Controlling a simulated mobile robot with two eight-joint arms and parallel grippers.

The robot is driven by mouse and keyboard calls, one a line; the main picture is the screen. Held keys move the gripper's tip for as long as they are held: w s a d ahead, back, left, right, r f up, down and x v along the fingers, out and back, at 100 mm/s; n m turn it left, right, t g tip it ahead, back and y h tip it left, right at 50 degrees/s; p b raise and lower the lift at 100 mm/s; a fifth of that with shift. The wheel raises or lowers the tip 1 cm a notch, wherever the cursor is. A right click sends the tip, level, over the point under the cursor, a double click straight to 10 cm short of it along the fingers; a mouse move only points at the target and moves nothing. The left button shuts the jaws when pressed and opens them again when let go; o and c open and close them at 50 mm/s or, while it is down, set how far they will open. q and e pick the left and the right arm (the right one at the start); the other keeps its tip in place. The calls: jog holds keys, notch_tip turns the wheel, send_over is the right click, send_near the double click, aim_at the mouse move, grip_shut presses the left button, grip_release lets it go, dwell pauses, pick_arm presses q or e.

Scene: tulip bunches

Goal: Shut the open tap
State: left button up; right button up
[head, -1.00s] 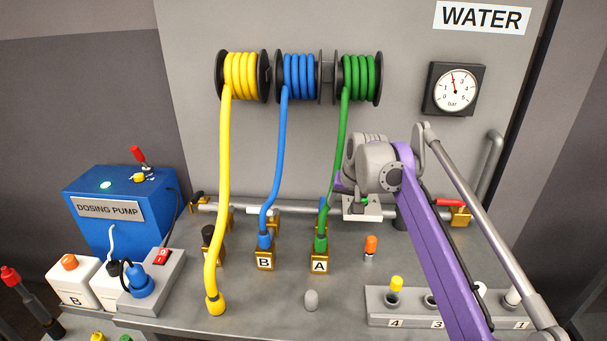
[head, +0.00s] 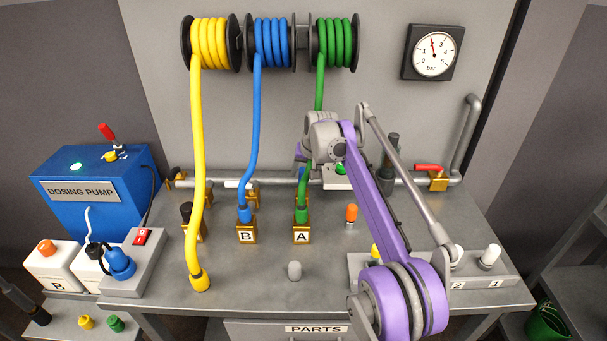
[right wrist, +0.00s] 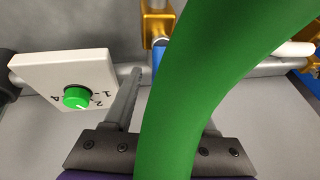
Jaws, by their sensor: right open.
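A grey pipe (head: 385,183) runs along the back of the bench with gold taps on it. One tap has a red lever (head: 428,167) lying along the pipe at the right. A white lever (head: 236,184) also lies along the pipe, and shows in the right wrist view (right wrist: 296,48). My right gripper (head: 303,157) is by the green hose, near the pipe. In the right wrist view it is open; the hose hides its right finger.
A white plate with a green dial (right wrist: 77,97) is left of my gripper in the right wrist view. The yellow hose (head: 197,150) and blue hose (head: 253,130) hang in front of the pipe. An orange-capped part (head: 351,215) stands on the bench.

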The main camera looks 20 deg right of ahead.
jog(key=shift+w+f, duration=0.1)
jog(key=shift+f, duration=0.15)
grip_shut()
dwell(1.4)
